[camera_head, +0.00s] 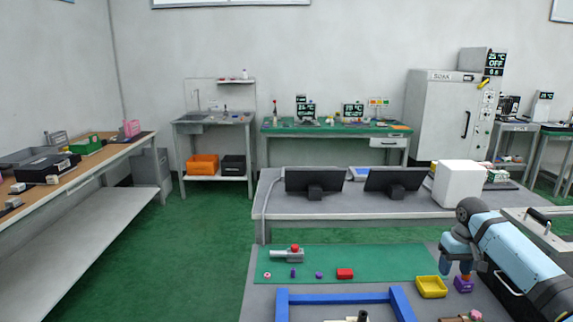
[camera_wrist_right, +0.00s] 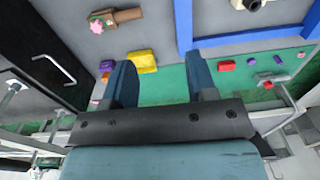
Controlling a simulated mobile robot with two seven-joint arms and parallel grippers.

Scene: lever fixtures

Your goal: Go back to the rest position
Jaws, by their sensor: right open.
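My right gripper (camera_head: 457,270) points down at the right end of the near table, beside the yellow tray (camera_head: 431,287) and by a purple block (camera_head: 463,285). In the right wrist view its two fingers (camera_wrist_right: 162,85) are spread with nothing between them. The purple block also shows there (camera_wrist_right: 106,65), close to the left finger, and I cannot tell whether they touch. My left gripper is in neither view.
A green mat (camera_head: 380,262) holds a grey lever fixture (camera_head: 288,255) with a red knob, a red block (camera_head: 345,273) and small purple pieces. A blue frame (camera_head: 340,297) stands in front. A black-handled case (camera_head: 510,295) lies right. Two monitors (camera_head: 314,182) stand behind.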

